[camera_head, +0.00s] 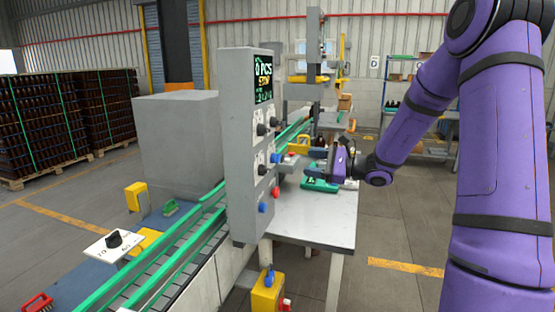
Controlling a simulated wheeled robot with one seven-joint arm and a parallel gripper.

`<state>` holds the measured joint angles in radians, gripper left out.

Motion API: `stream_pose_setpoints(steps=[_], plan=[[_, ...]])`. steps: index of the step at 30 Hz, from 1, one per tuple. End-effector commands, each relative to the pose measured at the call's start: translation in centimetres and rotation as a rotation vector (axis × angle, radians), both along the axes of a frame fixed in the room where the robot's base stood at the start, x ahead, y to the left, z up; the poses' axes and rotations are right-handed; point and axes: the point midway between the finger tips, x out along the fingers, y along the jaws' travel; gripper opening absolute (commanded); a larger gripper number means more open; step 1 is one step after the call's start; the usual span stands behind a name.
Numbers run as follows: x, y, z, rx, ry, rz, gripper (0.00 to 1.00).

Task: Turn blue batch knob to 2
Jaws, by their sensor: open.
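The grey control panel (236,150) stands upright in the centre, its control face seen at a steep angle. A blue knob (276,158) sits at mid-height on that face, beside a white dial plate. Its pointer and numbers are too small to read. My gripper (314,158) is to the right of the blue knob, pointing left toward the panel, with a visible gap between them. Its jaws are open and I see nothing between them. A second blue control (263,207) sits lower on the panel.
Black knobs (262,129) and a red button (276,191) crowd the same face. A lit display (263,80) is above. A grey table (310,215) lies below my gripper, with a green object (320,185) on it. A green-railed conveyor (165,255) runs past the panel.

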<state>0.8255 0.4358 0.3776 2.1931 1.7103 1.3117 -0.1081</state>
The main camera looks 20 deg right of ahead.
Motion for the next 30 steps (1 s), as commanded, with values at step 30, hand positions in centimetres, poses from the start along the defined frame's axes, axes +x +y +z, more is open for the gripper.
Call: stream_pose_setpoints(steps=[30], plan=[[6.4,7.2,0.0,0.000,-0.001,0.001,0.56]])
